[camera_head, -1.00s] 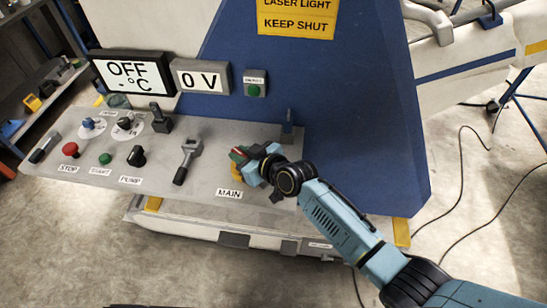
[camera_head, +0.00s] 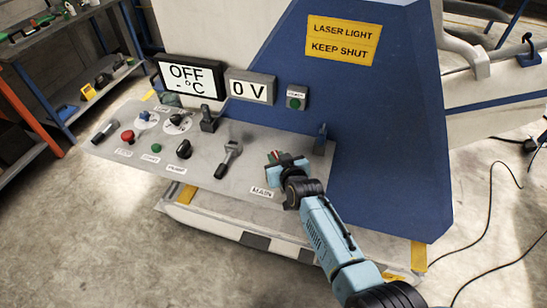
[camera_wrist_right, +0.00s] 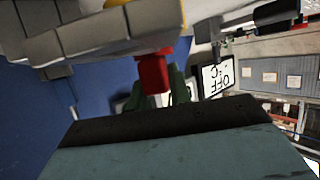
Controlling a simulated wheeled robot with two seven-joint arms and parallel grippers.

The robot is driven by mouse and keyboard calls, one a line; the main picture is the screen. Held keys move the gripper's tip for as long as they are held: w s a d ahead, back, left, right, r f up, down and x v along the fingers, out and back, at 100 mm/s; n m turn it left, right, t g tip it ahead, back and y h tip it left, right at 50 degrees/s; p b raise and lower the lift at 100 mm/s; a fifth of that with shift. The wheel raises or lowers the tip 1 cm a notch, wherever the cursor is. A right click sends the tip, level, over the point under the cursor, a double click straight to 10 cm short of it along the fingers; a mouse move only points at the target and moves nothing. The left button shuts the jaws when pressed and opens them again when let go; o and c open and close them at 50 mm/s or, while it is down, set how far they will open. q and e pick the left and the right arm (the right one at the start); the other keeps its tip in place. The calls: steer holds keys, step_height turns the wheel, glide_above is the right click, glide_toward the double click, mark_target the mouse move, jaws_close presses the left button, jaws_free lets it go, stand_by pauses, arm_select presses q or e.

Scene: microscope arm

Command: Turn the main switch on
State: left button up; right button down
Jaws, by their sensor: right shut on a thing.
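The main switch (camera_head: 278,155) is at the right end of the grey control panel, above the MAIN label (camera_head: 262,192). Only small red and green parts of it show beside my gripper. My right gripper (camera_head: 284,163) is at the switch and shut on it, hiding most of it. The exact angle of the switch is hidden. My left gripper is not in view.
A green button box (camera_head: 294,97) is on the blue housing (camera_head: 390,130).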

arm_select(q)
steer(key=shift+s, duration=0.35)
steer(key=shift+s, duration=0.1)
arm_select(e)
steer(key=c, duration=1.3)
jaws_free()
steer(key=shift+s, duration=0.1)
steer(key=shift+s+d+r, duration=0.1)
steer(key=shift+s+d, duration=0.05)
steer(key=shift+s, duration=0.1)
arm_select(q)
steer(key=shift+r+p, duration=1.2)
arm_select(e)
steer(key=shift+v, duration=6.35)
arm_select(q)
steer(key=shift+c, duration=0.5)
arm_select(e)
steer(key=shift+w+r, duration=0.1)
